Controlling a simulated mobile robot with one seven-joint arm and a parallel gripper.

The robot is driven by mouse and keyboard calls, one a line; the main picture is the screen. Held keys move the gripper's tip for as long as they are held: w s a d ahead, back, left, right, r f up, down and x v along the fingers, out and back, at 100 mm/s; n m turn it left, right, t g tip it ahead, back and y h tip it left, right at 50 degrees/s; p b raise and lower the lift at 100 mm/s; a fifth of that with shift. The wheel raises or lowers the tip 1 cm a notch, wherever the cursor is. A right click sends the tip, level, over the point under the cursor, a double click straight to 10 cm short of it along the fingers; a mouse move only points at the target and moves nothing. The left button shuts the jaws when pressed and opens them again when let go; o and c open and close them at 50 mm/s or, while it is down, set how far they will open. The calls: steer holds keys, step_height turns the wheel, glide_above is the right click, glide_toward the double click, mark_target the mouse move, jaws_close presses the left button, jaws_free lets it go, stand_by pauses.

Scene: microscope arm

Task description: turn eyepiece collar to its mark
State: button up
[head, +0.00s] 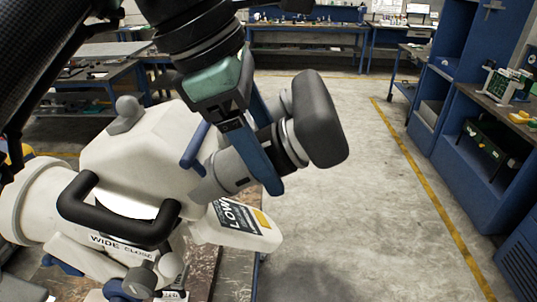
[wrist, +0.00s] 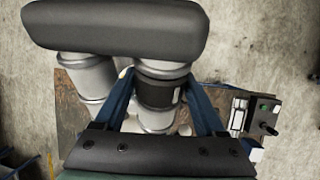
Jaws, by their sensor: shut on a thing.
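The eyepiece collar (wrist: 160,92) is a dark band around one grey eyepiece tube, with a small pale mark on its right side in the wrist view. In the head view the collar (head: 291,145) shows partly, behind a blue finger. My gripper (wrist: 160,78) has one blue finger on each side of the tube at the collar and is shut on it. In the head view my gripper (head: 272,152) reaches down to the eyepieces from above left. The white microscope body (head: 140,150) is to the left. The inner faces of the fingers are hidden.
A wide dark eye rest (head: 318,118) caps the eyepieces, close beyond the fingers. A second eyepiece tube (wrist: 88,75) is beside the gripped one. The floor to the right is clear.

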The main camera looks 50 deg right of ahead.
steer(key=f+n+t+h+b, duration=0.1)
steer(key=t+h+b, duration=0.1)
steer(key=b, duration=0.4)
steer(key=shift+a, duration=0.1)
steer(key=n+t+h+b, duration=0.1)
steer(key=t+b, duration=0.1)
steer(key=b, duration=0.3)
steer(key=shift+f+h+b, duration=0.1)
steer(key=shift+h+b, duration=0.25)
steer(key=shift+h, duration=0.05)
steer(key=t+h+b, duration=0.1)
steer(key=b, duration=0.2)
steer(key=n+t+b, duration=0.1)
steer(key=t+b, duration=0.1)
steer(key=b, duration=0.1)
steer(key=shift+r+n+h, duration=0.25)
steer(key=shift+n+h, duration=0.05)
steer(key=shift+h, duration=0.1)
steer(key=shift+s+r+t+b, duration=0.1)
steer(key=shift+t+b, duration=0.3)
steer(key=shift+b, duration=0.25)
steer(key=shift+r+n+h, duration=0.15)
steer(key=shift+n+h, duration=0.15)
steer(key=o, duration=1)
steer(key=shift+o, duration=0.2)
